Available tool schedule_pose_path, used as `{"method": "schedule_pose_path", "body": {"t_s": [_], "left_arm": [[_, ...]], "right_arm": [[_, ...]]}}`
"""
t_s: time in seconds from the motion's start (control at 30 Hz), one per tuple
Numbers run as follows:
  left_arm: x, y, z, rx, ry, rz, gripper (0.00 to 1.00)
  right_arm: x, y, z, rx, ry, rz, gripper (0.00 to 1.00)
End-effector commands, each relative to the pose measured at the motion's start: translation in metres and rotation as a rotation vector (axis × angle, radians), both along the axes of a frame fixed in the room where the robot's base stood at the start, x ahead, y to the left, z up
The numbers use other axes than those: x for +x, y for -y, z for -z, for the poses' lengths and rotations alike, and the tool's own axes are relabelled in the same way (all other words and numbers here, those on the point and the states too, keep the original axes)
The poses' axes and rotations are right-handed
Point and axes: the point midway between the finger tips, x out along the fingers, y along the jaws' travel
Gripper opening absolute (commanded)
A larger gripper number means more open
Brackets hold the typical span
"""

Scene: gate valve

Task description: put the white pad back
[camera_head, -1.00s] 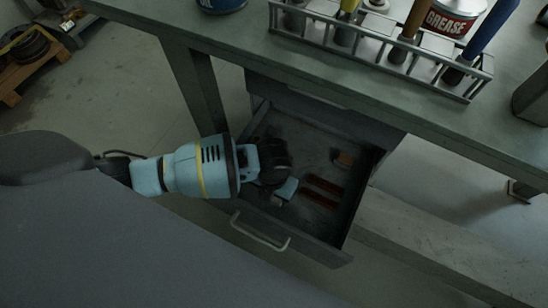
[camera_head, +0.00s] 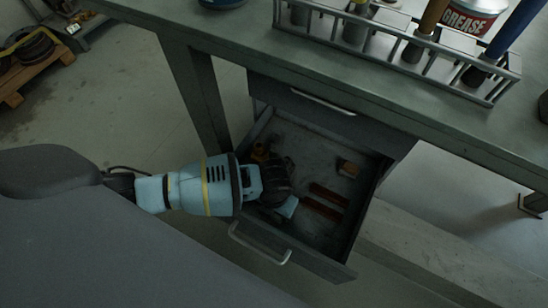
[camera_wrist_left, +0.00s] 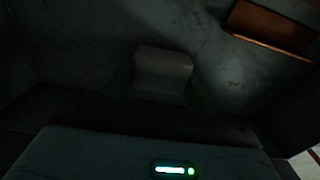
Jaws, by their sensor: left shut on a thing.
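My left gripper (camera_head: 284,198) reaches down into the open drawer (camera_head: 365,225) under the workbench, near its front wall. In the left wrist view a pale grey-white block (camera_wrist_left: 163,72), which looks like the white pad, sits between the dark fingers, and the gripper is shut on it. I cannot tell whether the pad touches the drawer floor. My right gripper is not in view.
The drawer's back middle floor is bare. The workbench (camera_head: 400,105) overhangs the drawer's back, carrying a metal rack (camera_head: 395,52) and a grease can (camera_head: 474,14).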

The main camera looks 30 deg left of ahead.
Motion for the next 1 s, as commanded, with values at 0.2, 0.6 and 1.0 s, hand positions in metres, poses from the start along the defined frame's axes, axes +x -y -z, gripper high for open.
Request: {"method": "schedule_pose_path", "body": {"t_s": [0.2, 0.6, 1.0], "left_arm": [[0.0, 0.0, 0.001, 0.0, 0.0, 0.001, 0.79], [0.001, 0.0, -0.008, -0.001, 0.002, 0.001, 0.79], [0.002, 0.0, -0.084, 0.0, 0.006, 0.001, 0.79]], "right_arm": [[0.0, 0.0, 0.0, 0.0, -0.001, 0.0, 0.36], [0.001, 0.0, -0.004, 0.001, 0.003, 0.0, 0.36], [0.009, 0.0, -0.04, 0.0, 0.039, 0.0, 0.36]]}}
